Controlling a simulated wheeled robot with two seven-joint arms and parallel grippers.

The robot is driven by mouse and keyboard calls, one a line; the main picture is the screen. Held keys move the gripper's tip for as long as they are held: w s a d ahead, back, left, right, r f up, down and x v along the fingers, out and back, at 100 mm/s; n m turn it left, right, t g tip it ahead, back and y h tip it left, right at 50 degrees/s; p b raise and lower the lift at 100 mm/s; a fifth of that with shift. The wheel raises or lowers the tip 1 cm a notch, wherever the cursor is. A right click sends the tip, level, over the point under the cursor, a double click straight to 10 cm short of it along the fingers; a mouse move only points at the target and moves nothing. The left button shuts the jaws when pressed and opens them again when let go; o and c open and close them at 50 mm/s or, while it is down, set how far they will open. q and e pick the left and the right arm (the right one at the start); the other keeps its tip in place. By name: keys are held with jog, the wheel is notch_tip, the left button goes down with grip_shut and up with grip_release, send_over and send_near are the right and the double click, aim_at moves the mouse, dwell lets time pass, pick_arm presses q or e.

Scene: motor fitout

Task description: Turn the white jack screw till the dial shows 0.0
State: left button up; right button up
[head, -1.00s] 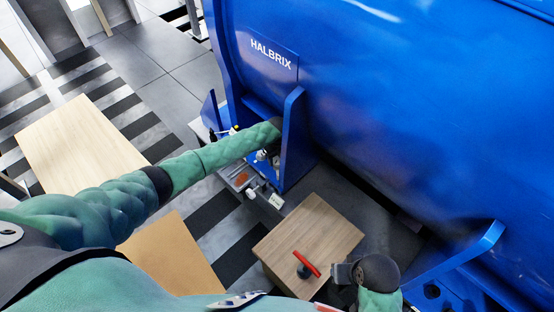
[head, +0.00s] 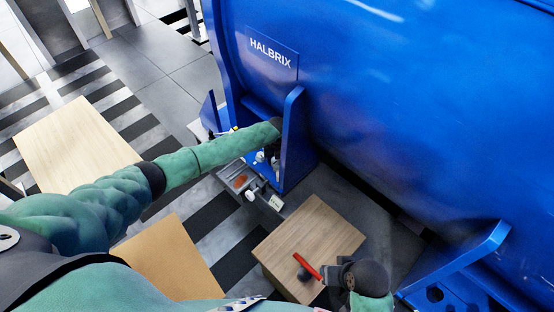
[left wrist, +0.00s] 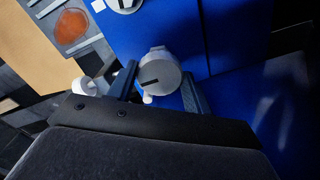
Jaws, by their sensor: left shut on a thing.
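The white jack screw (left wrist: 160,72) is a round white knob with a dark slot across its face, in front of a blue surface in the left wrist view. My left gripper (left wrist: 158,84) is shut on it, with one dark finger on each side. In the head view my left gripper (head: 268,152) is beside the blue bracket under the HALBRIX tank and mostly hidden. A round white piece, perhaps the dial (left wrist: 124,3), is cut off by the top edge of the left wrist view, so no reading shows. My right gripper (head: 338,273) is beside a red-handled tool; its fingers are unclear.
The red-handled tool (head: 308,266) lies on a wooden box top (head: 310,233). A grey tray (head: 235,178) with an orange-brown patch and a second white knob (left wrist: 85,86) are close to my left gripper. The upright blue bracket (head: 293,140) stands close on its right.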

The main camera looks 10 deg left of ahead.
pick_arm(q)
jog(key=shift+f, duration=0.15)
jog(key=o, duration=1)
jog(key=shift+r+b, duration=0.35)
jog(key=shift+r, duration=3.55)
